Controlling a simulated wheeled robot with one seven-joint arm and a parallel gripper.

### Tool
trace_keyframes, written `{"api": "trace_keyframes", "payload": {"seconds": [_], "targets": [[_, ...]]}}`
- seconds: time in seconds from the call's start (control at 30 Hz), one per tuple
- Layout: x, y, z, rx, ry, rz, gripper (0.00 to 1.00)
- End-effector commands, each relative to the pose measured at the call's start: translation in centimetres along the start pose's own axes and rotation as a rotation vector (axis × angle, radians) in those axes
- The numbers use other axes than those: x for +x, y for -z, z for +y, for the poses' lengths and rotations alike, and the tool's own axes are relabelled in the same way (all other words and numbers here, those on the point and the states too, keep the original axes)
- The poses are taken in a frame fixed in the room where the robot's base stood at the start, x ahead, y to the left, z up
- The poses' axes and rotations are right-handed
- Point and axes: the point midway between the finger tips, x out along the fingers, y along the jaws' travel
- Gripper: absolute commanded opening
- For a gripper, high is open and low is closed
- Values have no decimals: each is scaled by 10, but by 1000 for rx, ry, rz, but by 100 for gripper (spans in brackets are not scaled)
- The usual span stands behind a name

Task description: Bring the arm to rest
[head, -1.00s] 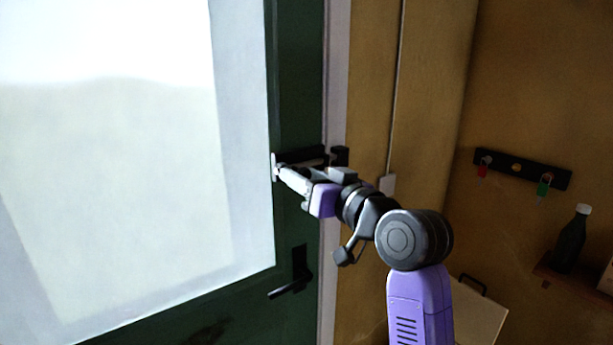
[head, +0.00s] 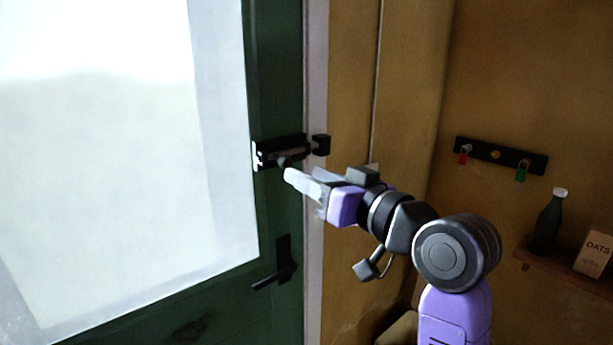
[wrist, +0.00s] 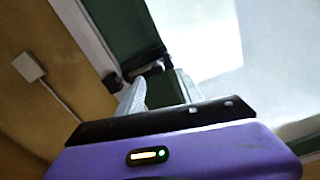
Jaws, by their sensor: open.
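My gripper (head: 292,176) is in front of the green door (head: 280,215), just below and to the right of a black sliding bolt (head: 280,151) in the head view. It is open and holds nothing. In the wrist view my gripper (wrist: 160,90) points toward the door, with the bolt (wrist: 140,62) beyond the fingertips. The fingers look apart from the bolt. My purple and black arm reaches in from the lower right, bent at the elbow.
A black door handle (head: 278,275) is below the bolt. On the right wall hang a key rack (head: 500,155) and a shelf (head: 550,268) with a dark bottle (head: 548,225) and an oats box (head: 595,254). A white switch (wrist: 28,66) is on the wall.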

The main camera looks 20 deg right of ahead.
Motion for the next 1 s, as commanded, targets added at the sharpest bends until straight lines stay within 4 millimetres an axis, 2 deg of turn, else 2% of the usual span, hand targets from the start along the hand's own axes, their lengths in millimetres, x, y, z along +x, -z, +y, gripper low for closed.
{"api": "trace_keyframes", "payload": {"seconds": [0.37,0.47,0.6,0.63,0.83,1.0], "targets": [[0,3,0,2,-1,13,43],[0,16,3,2,-13,65,43],[-8,48,9,-12,-50,200,43],[-11,50,11,-15,-60,225,43],[-32,30,26,-30,-136,330,43],[-56,-9,34,-48,-195,365,43]]}}
